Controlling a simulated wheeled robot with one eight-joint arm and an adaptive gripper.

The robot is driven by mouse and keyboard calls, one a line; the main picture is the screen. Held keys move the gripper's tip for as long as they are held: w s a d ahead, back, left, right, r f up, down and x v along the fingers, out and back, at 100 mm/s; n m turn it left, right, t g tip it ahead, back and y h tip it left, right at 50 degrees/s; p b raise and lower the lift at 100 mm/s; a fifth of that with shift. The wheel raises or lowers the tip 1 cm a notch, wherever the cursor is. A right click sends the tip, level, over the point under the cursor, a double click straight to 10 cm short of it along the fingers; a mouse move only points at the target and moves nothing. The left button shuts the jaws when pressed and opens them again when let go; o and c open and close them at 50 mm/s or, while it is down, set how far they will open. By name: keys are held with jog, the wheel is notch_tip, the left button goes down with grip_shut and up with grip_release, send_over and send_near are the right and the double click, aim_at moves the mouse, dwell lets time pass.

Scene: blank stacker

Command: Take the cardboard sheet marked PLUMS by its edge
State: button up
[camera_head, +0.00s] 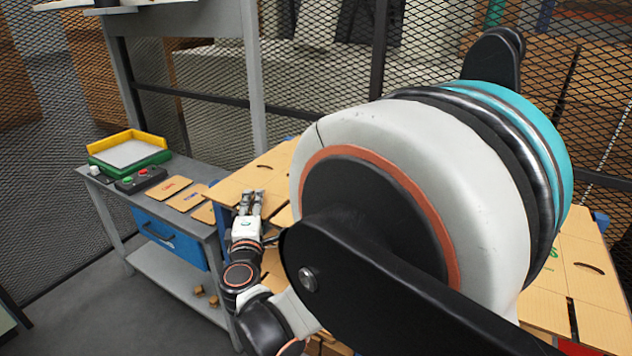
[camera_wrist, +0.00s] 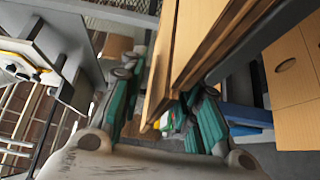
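No PLUMS marking is readable in either view, so I cannot tell which sheet is the marked one. In the wrist view a tan cardboard sheet (camera_wrist: 161,68) shows edge-on between the two teal fingers of my gripper (camera_wrist: 165,85). The fingers stand apart, with a visible gap on the left of the sheet; contact on the right is unclear. In the head view my gripper (camera_head: 251,197) is beside the tan cardboard (camera_head: 262,174) at the rear of the stack, fingers pointing away. My large white and black arm joint hides much of the stack.
A grey side table (camera_head: 193,170) at left carries small marked cards (camera_head: 168,188), a black button box (camera_head: 140,180) and a green and yellow tray (camera_head: 130,153). A blue drawer (camera_head: 168,237) hangs below. A grey post (camera_head: 252,80) and mesh fence stand behind.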

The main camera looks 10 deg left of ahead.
jog(key=shift+w, duration=0.2)
grip_shut()
jog(key=shift+r, duration=0.1)
